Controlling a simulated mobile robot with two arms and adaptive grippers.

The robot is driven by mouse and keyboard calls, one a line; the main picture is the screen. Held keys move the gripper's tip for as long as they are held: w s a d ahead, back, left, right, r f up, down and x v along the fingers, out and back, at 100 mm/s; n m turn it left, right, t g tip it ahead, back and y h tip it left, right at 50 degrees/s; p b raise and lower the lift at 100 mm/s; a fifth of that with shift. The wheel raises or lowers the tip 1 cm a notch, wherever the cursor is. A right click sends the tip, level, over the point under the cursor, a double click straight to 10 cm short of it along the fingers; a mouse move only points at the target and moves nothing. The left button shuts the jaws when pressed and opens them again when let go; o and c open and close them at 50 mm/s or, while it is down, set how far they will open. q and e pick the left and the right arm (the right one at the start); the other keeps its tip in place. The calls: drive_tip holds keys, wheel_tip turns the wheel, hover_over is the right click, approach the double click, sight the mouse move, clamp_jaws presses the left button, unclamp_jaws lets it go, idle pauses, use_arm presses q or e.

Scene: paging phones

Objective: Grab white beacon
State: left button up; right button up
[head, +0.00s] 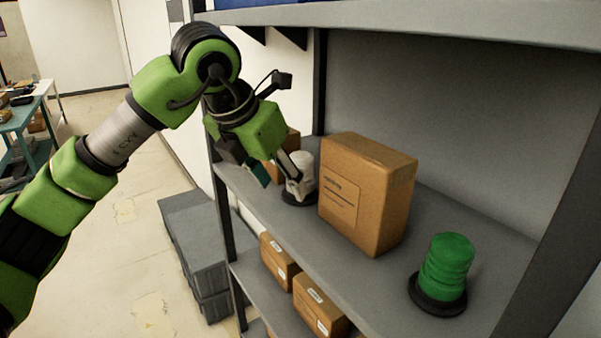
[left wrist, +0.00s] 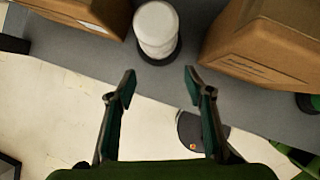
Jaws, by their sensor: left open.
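The white beacon (head: 303,176) stands upright on a black base on the shelf, left of a large cardboard box. It also shows in the left wrist view (left wrist: 156,27), ahead of the fingertips and roughly midway between them. My left gripper (head: 279,176) is open at the shelf's front edge, with one finger overlapping the beacon in the head view. In the left wrist view my left gripper (left wrist: 160,80) has nothing between its fingers, and a gap shows between the fingertips and the beacon. My right gripper is not in view.
The large cardboard box (head: 368,190) stands close to the beacon's right. A green beacon (head: 447,266) stands farther right on the shelf (head: 400,287). Another box (left wrist: 85,12) is at the beacon's left. Smaller boxes (head: 318,304) lie on the shelf below. Grey crates (head: 200,240) stand on the floor.

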sight(301, 171)
use_arm(q)
drive_tip(key=shift+w+d, duration=0.4)
drive_tip(key=shift+w, duration=0.1)
drive_tip(key=shift+w+d+f, duration=0.1)
drive_tip(key=shift+w+d, duration=0.1)
drive_tip(key=shift+w, duration=0.15)
drive_tip(key=w+d+p, duration=0.2)
drive_tip(key=shift+w+r+p, duration=0.2)
drive_tip(key=shift+w+p, duration=0.15)
drive_tip(key=shift+p, duration=0.05)
drive_tip(key=shift+w+d+f+p, duration=0.4)
drive_tip(key=shift+w+f+p, duration=0.15)
drive_tip(key=shift+w, duration=0.1)
drive_tip(key=shift+w+f, duration=0.1)
drive_tip(key=shift+f, duration=0.15)
drive_tip(key=shift+a, duration=0.1)
drive_tip(key=shift+c, duration=0.8)
drive_tip(key=shift+r, duration=0.1)
drive_tip(key=c, duration=1.1)
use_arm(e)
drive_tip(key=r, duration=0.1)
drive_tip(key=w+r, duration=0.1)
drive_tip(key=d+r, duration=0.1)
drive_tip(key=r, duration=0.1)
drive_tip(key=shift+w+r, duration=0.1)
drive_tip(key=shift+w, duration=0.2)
